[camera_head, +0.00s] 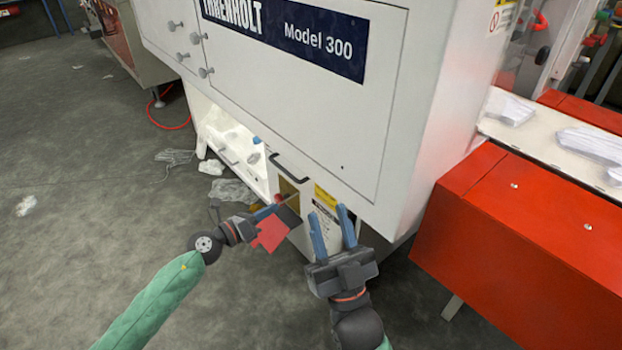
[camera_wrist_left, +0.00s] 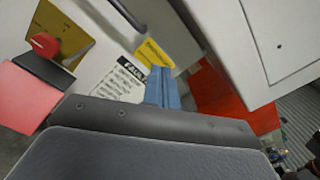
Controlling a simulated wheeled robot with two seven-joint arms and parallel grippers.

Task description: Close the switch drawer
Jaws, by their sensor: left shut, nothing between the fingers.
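The switch drawer (camera_head: 305,210) is a pale front under the machine's white cabinet. It has a black bar handle (camera_head: 290,168), a yellow plate and a yellow label (camera_head: 325,197). The left wrist view shows the handle (camera_wrist_left: 128,15), a red rotary switch (camera_wrist_left: 43,44) on the plate, and a printed label (camera_wrist_left: 128,88). How far the drawer stands out is unclear. My left gripper (camera_head: 266,212) is shut and empty, close in front of the drawer; its blue fingers (camera_wrist_left: 163,88) point toward the front. My right gripper (camera_head: 333,228) is open and empty, right of it.
A red flat piece with a black edge (camera_head: 272,232) is beside my left gripper. The white cabinet (camera_head: 300,95) overhangs the drawer. A red machine housing (camera_head: 510,230) stands at right. Crumpled clear film (camera_head: 232,191) lies on the floor at left. The floor in front is mostly clear.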

